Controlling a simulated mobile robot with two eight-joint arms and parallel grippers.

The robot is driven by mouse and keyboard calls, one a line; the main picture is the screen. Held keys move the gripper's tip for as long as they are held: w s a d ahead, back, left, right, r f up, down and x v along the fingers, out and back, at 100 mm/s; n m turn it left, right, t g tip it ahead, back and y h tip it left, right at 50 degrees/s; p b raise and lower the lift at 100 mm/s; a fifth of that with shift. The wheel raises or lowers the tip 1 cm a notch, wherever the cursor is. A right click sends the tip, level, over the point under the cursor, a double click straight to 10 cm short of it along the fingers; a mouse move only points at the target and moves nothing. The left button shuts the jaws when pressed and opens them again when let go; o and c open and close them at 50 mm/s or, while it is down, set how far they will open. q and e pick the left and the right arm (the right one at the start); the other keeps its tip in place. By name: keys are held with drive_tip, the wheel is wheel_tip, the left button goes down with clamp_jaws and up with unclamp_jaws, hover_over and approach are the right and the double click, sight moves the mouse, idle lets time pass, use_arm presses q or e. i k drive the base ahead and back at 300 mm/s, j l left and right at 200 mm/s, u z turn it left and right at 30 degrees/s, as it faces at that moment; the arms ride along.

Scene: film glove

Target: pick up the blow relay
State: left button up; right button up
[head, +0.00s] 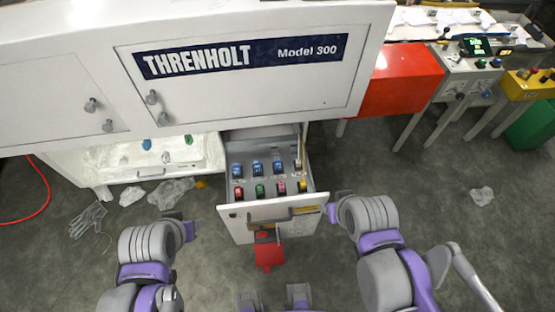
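The open drawer (240,211) under the white Threnholt machine holds a back row of small relay-like parts. A front row has red, green, pink and yellow tops. I cannot read labels, so I cannot tell which is the blow relay. My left gripper (186,226) is left of the drawer, apart from it. My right gripper (333,207) is close to the drawer's right front corner. Nothing shows in either; finger openings are unclear.
A red piece (268,252) hangs at the drawer front. The white machine (230,95) overhangs the drawer's back. Crumpled clear film (171,192) and a glove-like thing (88,218) lie on the floor at left. A red cabinet (400,82) stands at right. Floor at right is mostly clear.

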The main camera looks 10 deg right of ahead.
sight(278, 162)
drive_tip(key=i+l, duration=0.1)
drive_tip(key=l, duration=0.35)
drive_tip(key=i+l, duration=0.15)
drive_tip(key=l, duration=0.3)
drive_tip(key=i+l, duration=0.1)
drive_tip(key=l, duration=0.35)
drive_tip(key=i+l, duration=0.1)
drive_tip(key=l, duration=0.35)
drive_tip(key=u, duration=0.4)
drive_tip(key=l+u, duration=0.15)
drive_tip(key=u, duration=0.2)
drive_tip(key=l+u, duration=0.1)
drive_tip(key=u, duration=0.65)
